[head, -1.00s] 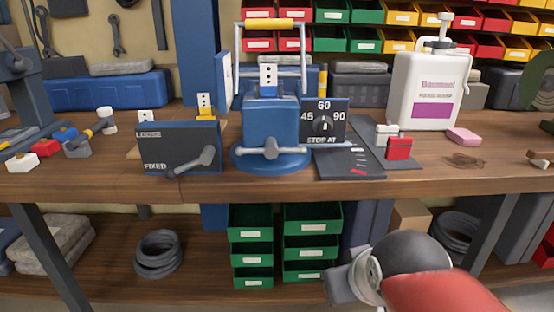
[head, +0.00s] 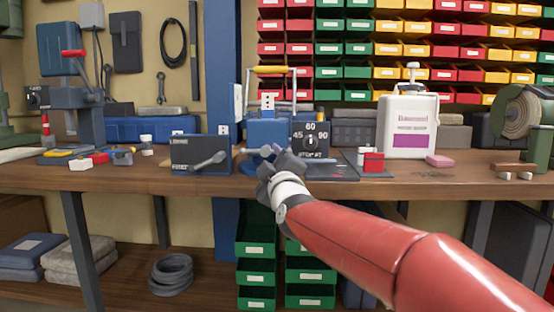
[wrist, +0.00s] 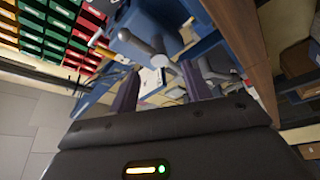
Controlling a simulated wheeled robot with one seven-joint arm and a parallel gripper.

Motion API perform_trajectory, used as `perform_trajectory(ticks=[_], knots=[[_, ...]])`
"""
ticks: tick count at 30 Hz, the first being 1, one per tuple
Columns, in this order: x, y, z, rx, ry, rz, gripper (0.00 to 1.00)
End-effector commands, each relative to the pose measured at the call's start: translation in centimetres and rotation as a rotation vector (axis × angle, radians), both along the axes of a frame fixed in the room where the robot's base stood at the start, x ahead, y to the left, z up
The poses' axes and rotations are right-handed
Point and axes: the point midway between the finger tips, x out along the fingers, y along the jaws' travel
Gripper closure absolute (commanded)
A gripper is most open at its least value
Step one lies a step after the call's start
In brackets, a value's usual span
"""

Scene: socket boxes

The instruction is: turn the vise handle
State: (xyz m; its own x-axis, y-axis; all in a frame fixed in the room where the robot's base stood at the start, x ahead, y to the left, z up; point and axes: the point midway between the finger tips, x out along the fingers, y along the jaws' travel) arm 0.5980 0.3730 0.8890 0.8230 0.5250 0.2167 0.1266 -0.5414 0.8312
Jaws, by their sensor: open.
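The blue vise (head: 262,131) stands on the workbench, with its grey bar handle (head: 251,151) across the front, roughly level. My gripper (head: 275,160) is in front of the vise and overlaps the right part of the handle in the head view. In the wrist view, the open fingers (wrist: 158,84) have nothing gripped between them. A grey rod with a round hub, which looks like the vise handle (wrist: 152,44), lies beyond the fingertips, apparently apart from them.
A dark panel (head: 185,163) marked "FIXED" has its own grey lever (head: 208,161) left of the vise. A red block (head: 373,161) and a white jug (head: 408,128) stand to the right. Small loose parts lie at the left. The bench's front edge runs below my gripper.

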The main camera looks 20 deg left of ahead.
Motion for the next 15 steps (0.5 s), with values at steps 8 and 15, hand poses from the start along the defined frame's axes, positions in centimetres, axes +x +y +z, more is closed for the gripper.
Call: perform_trajectory(ticks=[8,15], knots=[[3.7,2.4,1.1,0.002,0.005,0.002,0.52],[5.3,3.3,1.4,-0.001,0.003,0.0,0.52]])
